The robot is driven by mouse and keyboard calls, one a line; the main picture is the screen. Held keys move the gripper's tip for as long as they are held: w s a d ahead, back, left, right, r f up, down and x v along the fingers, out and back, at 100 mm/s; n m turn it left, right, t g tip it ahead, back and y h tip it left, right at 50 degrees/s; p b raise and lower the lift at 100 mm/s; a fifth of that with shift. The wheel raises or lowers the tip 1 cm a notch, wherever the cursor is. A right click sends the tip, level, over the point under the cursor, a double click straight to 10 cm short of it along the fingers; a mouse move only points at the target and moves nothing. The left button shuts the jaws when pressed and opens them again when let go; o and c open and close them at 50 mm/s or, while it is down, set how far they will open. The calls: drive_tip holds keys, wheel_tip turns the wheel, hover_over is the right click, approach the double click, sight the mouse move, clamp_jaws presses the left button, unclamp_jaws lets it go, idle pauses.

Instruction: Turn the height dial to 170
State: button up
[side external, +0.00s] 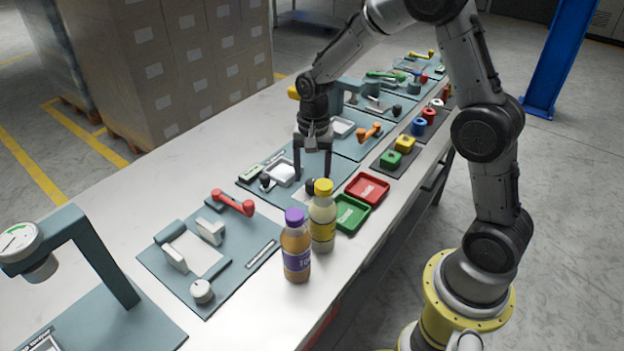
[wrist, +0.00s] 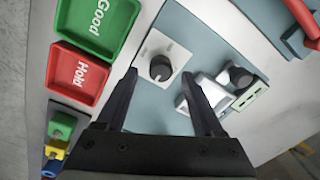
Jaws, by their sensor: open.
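In the wrist view a black round dial (wrist: 161,68) sits on a white square plate with faint marks, on a teal panel. I cannot read its label or setting. My gripper (wrist: 159,80) is open and empty, pointing down at the panel. Its two fingers appear on either side of the dial in that view; I cannot tell whether they touch it. In the side view my gripper (side external: 313,176) is over the teal panel's right end, and the black dial (side external: 311,187) shows below it, partly hidden by the bottles. Another black knob (wrist: 240,77) is farther right in the wrist view.
A purple-capped bottle (side external: 296,250) and a yellow-capped bottle (side external: 322,220) stand close to my gripper. Green (side external: 351,224) and red (side external: 367,190) trays lie beside the panel. A nearer station has a red lever (side external: 233,203) and a pale knob (side external: 202,291).

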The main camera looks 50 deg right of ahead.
drive_tip(key=shift+f, duration=1.1)
clamp_jaws()
